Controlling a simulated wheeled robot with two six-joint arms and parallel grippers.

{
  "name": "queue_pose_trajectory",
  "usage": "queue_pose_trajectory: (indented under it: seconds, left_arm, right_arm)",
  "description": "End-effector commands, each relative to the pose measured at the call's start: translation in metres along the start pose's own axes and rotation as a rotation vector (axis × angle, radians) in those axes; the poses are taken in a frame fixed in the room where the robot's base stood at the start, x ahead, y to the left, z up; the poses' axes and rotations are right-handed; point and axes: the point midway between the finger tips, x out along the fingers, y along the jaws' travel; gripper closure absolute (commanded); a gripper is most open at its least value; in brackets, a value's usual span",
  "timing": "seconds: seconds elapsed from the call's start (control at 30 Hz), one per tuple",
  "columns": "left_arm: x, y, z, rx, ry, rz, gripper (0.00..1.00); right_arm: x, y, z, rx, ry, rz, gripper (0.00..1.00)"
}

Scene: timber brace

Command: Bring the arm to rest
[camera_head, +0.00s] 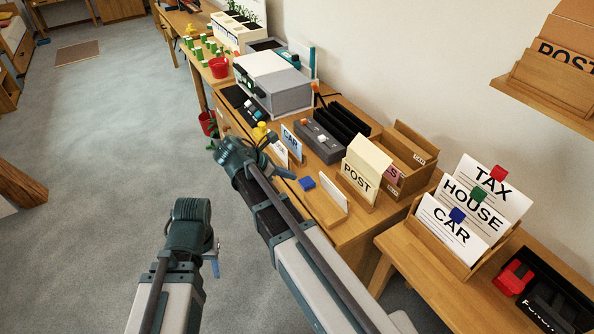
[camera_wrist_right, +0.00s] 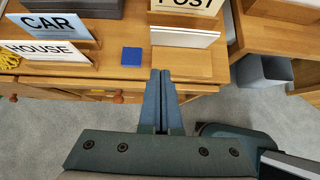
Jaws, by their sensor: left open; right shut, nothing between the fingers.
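My right arm reaches up the middle of the head view. Its gripper (camera_head: 280,171) is at the front edge of the wooden desk (camera_head: 362,222). In the right wrist view the two blue fingers (camera_wrist_right: 161,100) are together with nothing between them, pointing at the desk edge. A blue block (camera_wrist_right: 132,56) lies on the desk just beyond the fingertips, apart from them; it also shows in the head view (camera_head: 306,183). My left gripper (camera_head: 215,258) hangs over the open floor, left of the right arm, open and empty; its fingers are seen mostly from the side.
CAR (camera_wrist_right: 50,26) and HOUSE (camera_wrist_right: 42,54) cards stand left of the blue block. A white card in a wooden holder (camera_wrist_right: 184,38) stands to its right. A POST box (camera_head: 361,175) is behind. The floor (camera_head: 100,140) at left is clear.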

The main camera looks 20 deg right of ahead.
Motion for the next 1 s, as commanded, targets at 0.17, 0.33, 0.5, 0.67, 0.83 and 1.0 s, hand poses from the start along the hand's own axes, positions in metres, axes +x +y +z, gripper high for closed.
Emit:
queue_pose_trajectory:
  seconds: [0.17, 0.33, 0.5, 0.67, 0.83, 1.0]
  left_arm:
    - [-0.008, -0.001, 0.0, 0.0, 0.0, 0.0, 0.5]
    - [-0.007, -0.001, 0.0, 0.0, 0.0, 0.0, 0.5]
    - [-0.007, -0.001, 0.0, 0.0, 0.0, 0.0, 0.5]
    - [-0.014, -0.001, 0.001, 0.0, 0.0, 0.0, 0.5]
    - [-0.028, -0.003, 0.002, 0.0, 0.0, 0.0, 0.5]
    - [-0.041, -0.004, 0.002, 0.0, 0.0, 0.0, 0.5]
  right_arm:
    - [-0.01, -0.001, 0.001, 0.001, 0.0, -0.001, 1.0]
    - [-0.011, -0.001, 0.0, 0.001, 0.0, -0.001, 1.0]
    - [-0.011, -0.001, -0.001, 0.004, 0.002, -0.001, 1.0]
    - [-0.021, -0.017, -0.015, 0.128, 0.066, 0.001, 1.0]
    - [-0.049, -0.058, -0.055, 0.477, 0.241, -0.049, 1.0]
    - [-0.082, -0.102, -0.096, 0.845, 0.408, -0.188, 1.0]
